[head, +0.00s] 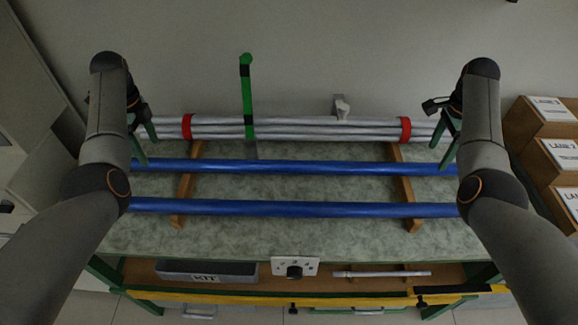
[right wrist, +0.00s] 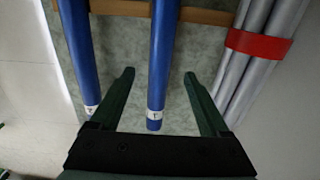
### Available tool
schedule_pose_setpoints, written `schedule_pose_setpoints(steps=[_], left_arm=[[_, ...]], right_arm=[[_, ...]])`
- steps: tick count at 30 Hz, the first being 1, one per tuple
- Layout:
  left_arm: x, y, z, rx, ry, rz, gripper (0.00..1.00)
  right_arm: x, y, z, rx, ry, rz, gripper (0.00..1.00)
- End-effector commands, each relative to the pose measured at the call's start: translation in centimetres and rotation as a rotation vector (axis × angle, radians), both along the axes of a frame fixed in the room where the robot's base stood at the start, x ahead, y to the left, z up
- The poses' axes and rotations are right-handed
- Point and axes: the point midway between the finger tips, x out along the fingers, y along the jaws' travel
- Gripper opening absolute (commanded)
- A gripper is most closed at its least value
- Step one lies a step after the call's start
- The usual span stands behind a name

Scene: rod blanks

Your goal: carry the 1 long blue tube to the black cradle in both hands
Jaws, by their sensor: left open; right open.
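Two long blue tubes lie parallel across wooden rests, a far one (head: 290,167) and a near one (head: 290,208). My left gripper (head: 148,152) is open and empty by the far tube's left end. My right gripper (head: 443,153) is open by its right end. In the right wrist view the far tube (right wrist: 162,60) runs between the spread fingers (right wrist: 160,78), with a white label near its end; I cannot tell whether they are level with it. The near tube (right wrist: 78,50) lies outside the fingers. I cannot make out a black cradle.
Silver rods (head: 300,128) with red bands lie behind the tubes. A green and black upright (head: 247,95) stands there. A KIT tray (head: 205,271) sits on the lower shelf, and labelled lane boxes (head: 545,115) stand at the right. Bench top between the rests is bare.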

Motion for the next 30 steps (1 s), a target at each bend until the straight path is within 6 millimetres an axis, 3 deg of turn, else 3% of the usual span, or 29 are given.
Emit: schedule_pose_setpoints(steps=[3, 9, 23, 30], left_arm=[[-0.1, -0.1, -2.3, -0.002, 0.003, 0.000, 0.83], [0.0, 0.0, -4.8, 0.000, 0.002, 0.001, 0.83], [0.0, 0.0, -5.7, 0.000, -0.001, 0.001, 0.83], [0.0, 0.0, -5.7, 0.000, -0.001, 0.001, 0.56]], right_arm=[[-0.1, 0.0, -2.3, 0.001, 0.004, -0.001, 0.80], [-0.1, 0.0, -4.8, 0.001, 0.002, -0.001, 0.80], [0.0, 0.0, -5.7, 0.000, -0.001, -0.002, 0.80], [0.0, 0.0, -5.7, 0.000, -0.001, -0.002, 0.53]])
